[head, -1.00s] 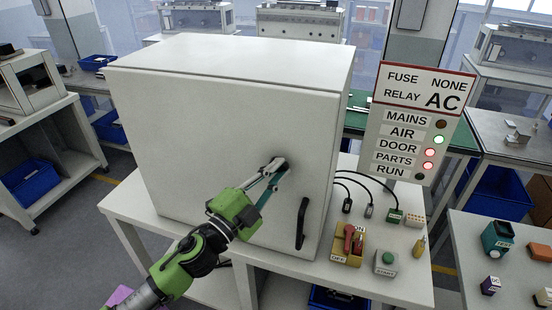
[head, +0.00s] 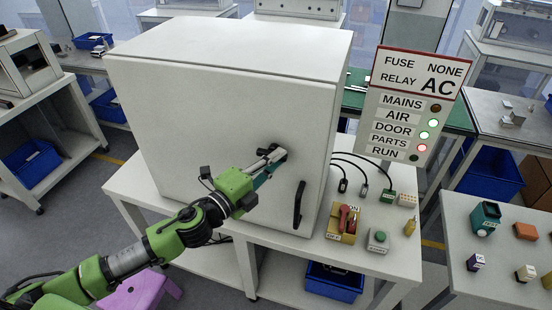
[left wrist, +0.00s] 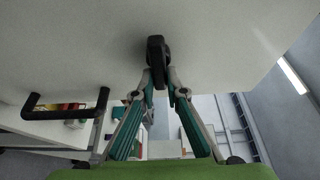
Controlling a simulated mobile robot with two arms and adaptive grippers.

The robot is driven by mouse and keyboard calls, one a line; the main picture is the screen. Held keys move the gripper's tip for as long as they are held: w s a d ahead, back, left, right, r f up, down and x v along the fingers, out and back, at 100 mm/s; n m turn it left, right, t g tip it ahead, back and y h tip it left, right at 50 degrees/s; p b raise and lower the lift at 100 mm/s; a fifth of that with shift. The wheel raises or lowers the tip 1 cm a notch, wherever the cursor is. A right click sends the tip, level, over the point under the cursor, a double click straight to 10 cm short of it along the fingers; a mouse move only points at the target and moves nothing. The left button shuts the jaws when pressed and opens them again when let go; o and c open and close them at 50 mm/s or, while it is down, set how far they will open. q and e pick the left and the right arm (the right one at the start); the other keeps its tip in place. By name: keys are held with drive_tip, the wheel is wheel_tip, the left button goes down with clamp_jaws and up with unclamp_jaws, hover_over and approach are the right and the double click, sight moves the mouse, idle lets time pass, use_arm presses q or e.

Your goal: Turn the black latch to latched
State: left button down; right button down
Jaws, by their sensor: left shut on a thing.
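The black latch (head: 279,152) is on the front door of the large white cabinet (head: 215,110), near the door's right side. In the left wrist view the latch (left wrist: 157,58) stands out from the white door face, its lower end between my fingertips. My left gripper (head: 266,162) is shut on the latch; both fingers (left wrist: 159,84) close on it from either side. The gripper partly hides the latch in the head view, so its exact angle is hard to read there. My right gripper is not in view.
A black door handle (head: 299,205) is below right of the latch. A status sign (head: 413,105) shows AIR and DOOR green, PARTS red.

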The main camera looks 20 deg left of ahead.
use_arm(q)
drive_tip(key=shift+a, duration=0.15)
drive_tip(key=c, duration=2)
unclamp_jaws()
drive_tip(key=shift+w+f, duration=0.1)
drive_tip(key=shift+c, duration=0.2)
drive_tip(key=v, duration=1.2)
drive_tip(key=shift+a, duration=0.1)
